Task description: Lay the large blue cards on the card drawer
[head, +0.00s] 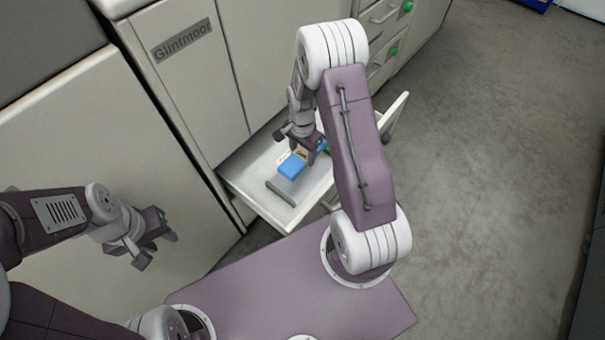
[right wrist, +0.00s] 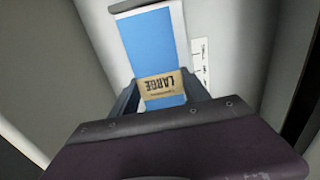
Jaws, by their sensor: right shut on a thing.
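The blue card (head: 292,167) is in the head view, at the open card drawer (head: 248,184). My right gripper (head: 302,150) is shut on it from above. In the right wrist view the blue card (right wrist: 150,45) stretches away between the fingers (right wrist: 160,95), with a tan band reading "LARGE" upside down. I cannot tell whether the card touches the drawer floor or whether it is a stack. My left gripper (head: 158,248) is open and empty, left of the drawer, with its fingers apart.
A dark grey bar (head: 281,193) lies in the drawer's front part. A white strip with dark marks (right wrist: 201,60) lies beside the card. Cabinets marked "Glintmoor" (head: 183,40) stand behind. Bare floor (head: 480,170) is at right.

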